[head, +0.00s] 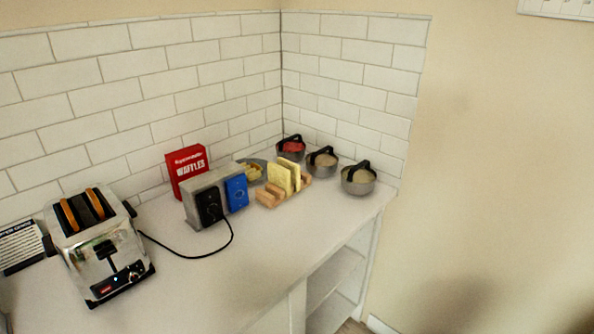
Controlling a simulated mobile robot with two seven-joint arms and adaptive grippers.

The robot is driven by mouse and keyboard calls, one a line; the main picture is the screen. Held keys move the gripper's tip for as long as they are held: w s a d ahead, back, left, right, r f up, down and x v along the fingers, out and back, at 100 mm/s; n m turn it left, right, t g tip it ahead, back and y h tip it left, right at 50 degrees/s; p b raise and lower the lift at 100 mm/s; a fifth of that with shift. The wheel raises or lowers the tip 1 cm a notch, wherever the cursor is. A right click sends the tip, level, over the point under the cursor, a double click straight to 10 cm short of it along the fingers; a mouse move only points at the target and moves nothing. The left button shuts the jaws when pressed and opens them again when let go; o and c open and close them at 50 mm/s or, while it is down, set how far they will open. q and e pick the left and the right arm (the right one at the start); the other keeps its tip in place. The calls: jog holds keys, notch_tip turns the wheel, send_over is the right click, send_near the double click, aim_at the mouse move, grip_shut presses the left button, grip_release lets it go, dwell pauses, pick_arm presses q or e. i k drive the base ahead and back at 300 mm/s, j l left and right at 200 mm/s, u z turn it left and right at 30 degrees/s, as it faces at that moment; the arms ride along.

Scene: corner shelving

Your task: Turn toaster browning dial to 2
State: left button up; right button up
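A chrome toaster (93,243) stands on the white counter at the left. Two brown slices (70,214) show in its top slots. Its black front panel near the base carries a red patch (106,289), a small bluish light and a pale round dial (134,275). The dial is too small for me to read its setting. Neither of my grippers is in the head view.
A power cord runs from the toaster to a grey outlet box (196,212) with a blue panel. The front counter (215,285) is clear.

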aim_at(132, 276)
jog(key=u, duration=1.4)
